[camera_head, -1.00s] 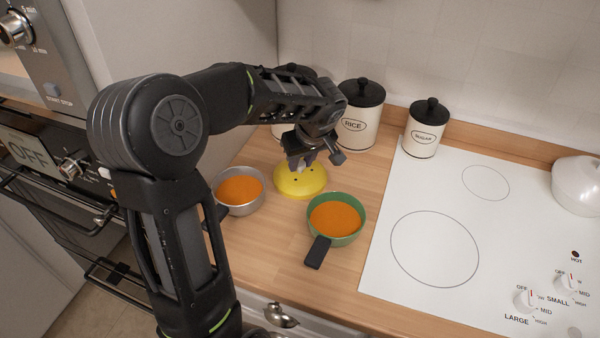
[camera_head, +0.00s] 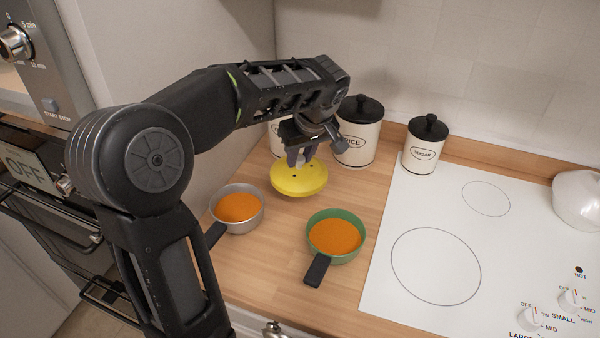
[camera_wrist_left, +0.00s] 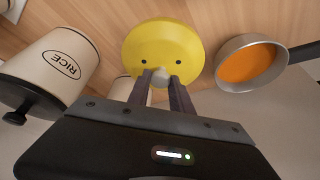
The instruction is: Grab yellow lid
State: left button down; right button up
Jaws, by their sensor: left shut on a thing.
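The yellow lid (camera_head: 299,180) is round and domed, with small dark holes in its top. In the head view it is raised a little above the wooden counter, behind the two pans. My left gripper (camera_head: 301,160) is above it, shut on its knob. The left wrist view shows the two fingers (camera_wrist_left: 160,80) on either side of the pale knob, with the yellow lid (camera_wrist_left: 163,50) beyond them. My right gripper is in neither view.
A grey pan (camera_head: 237,208) and a green pan (camera_head: 335,237), both with orange contents, stand in front of the lid. RICE (camera_head: 358,140) and SUGAR (camera_head: 424,148) canisters stand behind. The white cooktop (camera_head: 450,230) at right is mostly clear.

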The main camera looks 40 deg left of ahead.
aim_at(300, 159)
pick_arm(q)
jog(key=shift+r, duration=1.6)
